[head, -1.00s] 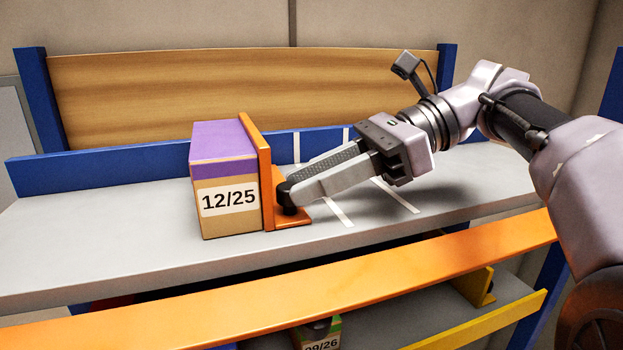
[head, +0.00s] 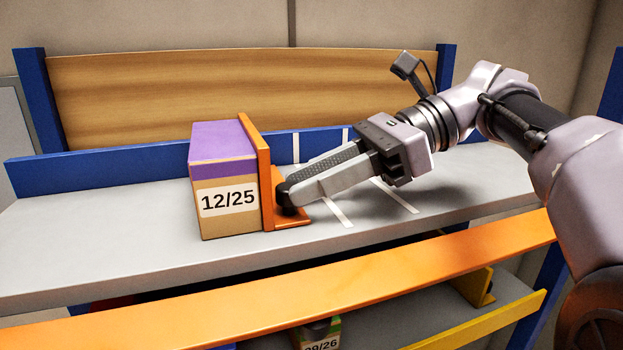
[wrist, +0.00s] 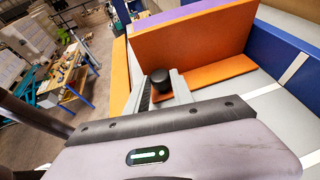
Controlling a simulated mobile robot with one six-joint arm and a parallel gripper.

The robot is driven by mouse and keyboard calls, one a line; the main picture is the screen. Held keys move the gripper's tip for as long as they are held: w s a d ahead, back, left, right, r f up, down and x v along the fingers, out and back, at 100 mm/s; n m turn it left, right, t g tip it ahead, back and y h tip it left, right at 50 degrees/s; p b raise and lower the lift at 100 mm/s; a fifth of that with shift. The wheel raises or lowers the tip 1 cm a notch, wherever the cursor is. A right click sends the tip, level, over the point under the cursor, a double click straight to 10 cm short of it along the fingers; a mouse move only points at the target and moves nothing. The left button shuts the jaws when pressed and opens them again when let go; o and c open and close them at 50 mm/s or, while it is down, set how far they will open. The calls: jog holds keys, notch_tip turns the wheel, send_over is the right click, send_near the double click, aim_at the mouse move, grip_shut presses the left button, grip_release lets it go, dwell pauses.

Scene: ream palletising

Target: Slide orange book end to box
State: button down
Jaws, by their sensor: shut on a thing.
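The orange book end (head: 258,170) stands upright on the grey shelf (head: 110,240), its plate against the right side of the box (head: 226,216). The box is tan with a purple top and a "12/25" label. My gripper (head: 287,196) is shut on the black knob on the book end's foot. In the wrist view the orange book end (wrist: 195,45) fills the top, with the black knob (wrist: 160,78) between the fingers. The box's purple top shows just beyond the plate.
White stripes (head: 335,212) mark the shelf to the right of the book end. A blue rail (head: 90,161) runs along the back. An orange beam (head: 300,289) crosses in front, above a lower shelf with another box (head: 322,335) and a yellow rail (head: 490,318).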

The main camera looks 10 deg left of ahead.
jog(key=shift+s+a+r+p, duration=0.1)
jog(key=shift+a+r+p, duration=0.1)
jog(key=shift+p, duration=0.4)
jog(key=shift+f, duration=0.2)
jog(key=c, duration=1.4)
grip_release()
jog(key=shift+a, duration=0.1)
jog(key=o, duration=0.3)
jog(key=shift+a, duration=0.1)
jog(key=shift+r, duration=0.15)
